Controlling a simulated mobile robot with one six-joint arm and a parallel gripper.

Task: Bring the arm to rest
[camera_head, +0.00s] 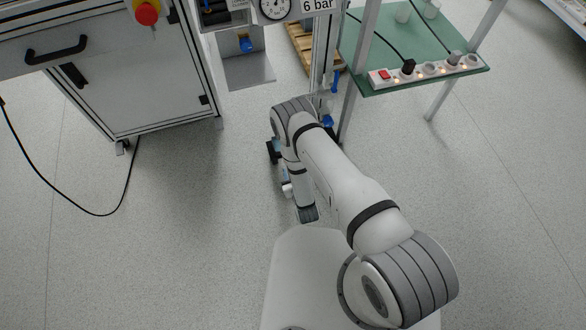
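My arm (345,180) is white with grey joint covers. It reaches up the picture from the lower right, bends at the elbow, and folds back down with its wrist above the floor. My gripper (272,151) shows only as a small dark part at the left of the folded forearm. It is partly hidden by the arm, and its fingers are too small to tell apart. No object is seen in it.
A white cabinet (150,95) with a black handle and a red emergency button (147,12) stands at upper left. A green glass table (440,50) with a power strip (428,70) stands at upper right. A pallet (300,42) lies behind. The grey floor (200,240) is mostly clear; a black cable (75,207) lies left.

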